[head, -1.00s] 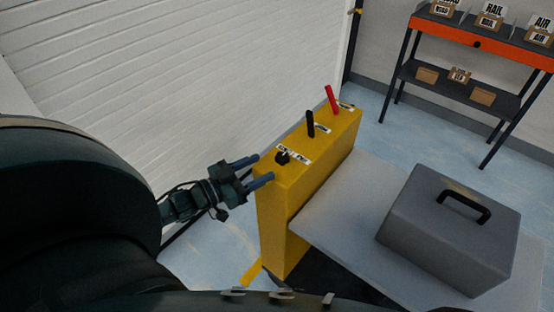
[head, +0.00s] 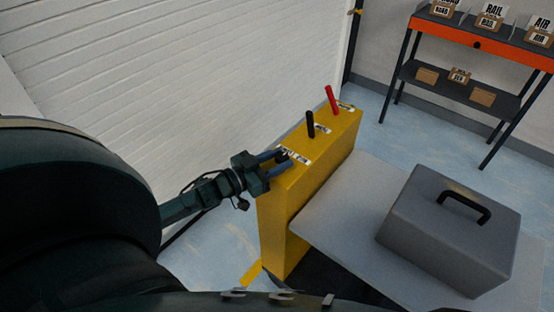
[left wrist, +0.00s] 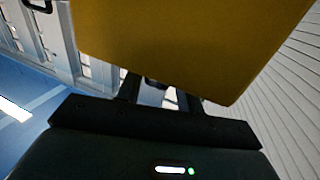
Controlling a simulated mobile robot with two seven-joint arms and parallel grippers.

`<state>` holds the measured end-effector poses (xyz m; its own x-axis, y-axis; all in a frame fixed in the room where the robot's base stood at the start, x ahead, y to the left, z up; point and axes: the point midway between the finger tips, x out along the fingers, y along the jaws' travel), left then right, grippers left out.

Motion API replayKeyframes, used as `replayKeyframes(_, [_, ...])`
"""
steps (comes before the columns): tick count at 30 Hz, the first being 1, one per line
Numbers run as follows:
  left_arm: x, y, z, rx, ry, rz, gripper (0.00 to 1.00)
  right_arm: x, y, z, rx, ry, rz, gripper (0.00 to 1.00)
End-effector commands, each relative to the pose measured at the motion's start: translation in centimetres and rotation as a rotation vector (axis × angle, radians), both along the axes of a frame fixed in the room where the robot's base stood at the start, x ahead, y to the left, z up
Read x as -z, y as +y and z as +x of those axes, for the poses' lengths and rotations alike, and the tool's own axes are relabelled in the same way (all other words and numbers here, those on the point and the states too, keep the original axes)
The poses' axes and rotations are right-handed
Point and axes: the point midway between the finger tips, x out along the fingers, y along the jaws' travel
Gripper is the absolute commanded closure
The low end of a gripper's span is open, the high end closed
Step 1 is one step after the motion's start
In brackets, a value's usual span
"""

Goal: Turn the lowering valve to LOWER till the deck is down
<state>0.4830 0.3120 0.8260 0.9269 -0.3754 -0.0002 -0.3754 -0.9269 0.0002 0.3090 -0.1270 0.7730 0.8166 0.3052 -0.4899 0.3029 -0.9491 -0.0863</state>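The yellow control box (head: 283,215) stands at the edge of a grey deck (head: 345,220); its side also fills the top of the left wrist view (left wrist: 190,40). On its top are a small black knob (head: 284,154) at the near end, a black lever (head: 310,124) and a red lever (head: 332,100), each beside a white label too small to read. My left gripper (head: 278,160) is at the near knob, fingers apart, one on either side of it as far as I can see; contact cannot be told. The right gripper is out of view.
A grey case (head: 440,245) with a black handle sits on the deck. An orange and black shelf (head: 480,48) with labelled boxes stands at the back right. A white ribbed door (head: 220,70) rises behind the box. Pale blue floor (head: 385,140) is clear between deck and shelf.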

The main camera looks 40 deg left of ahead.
Motion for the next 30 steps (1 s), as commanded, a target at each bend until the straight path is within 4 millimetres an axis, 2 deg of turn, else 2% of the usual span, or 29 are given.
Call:
replayKeyframes(2, [0.0,0.0,0.0,0.000,0.000,0.000,0.70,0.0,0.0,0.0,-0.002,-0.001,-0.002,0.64])
replayKeyframes(9, [0.0,0.0,0.0,0.000,0.000,0.000,0.90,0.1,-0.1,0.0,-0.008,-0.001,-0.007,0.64])
replayKeyframes(19, [-0.2,-0.2,-0.1,-0.060,0.002,-0.006,0.90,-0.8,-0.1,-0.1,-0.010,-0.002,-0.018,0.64])
replayKeyframes(27, [-0.3,-0.5,-0.2,-0.235,0.003,-0.011,0.90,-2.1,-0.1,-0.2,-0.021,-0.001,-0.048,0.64])
replayKeyframes(30, [-0.2,-0.6,-0.2,-0.305,0.003,-0.010,0.90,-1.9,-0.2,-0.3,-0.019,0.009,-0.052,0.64])
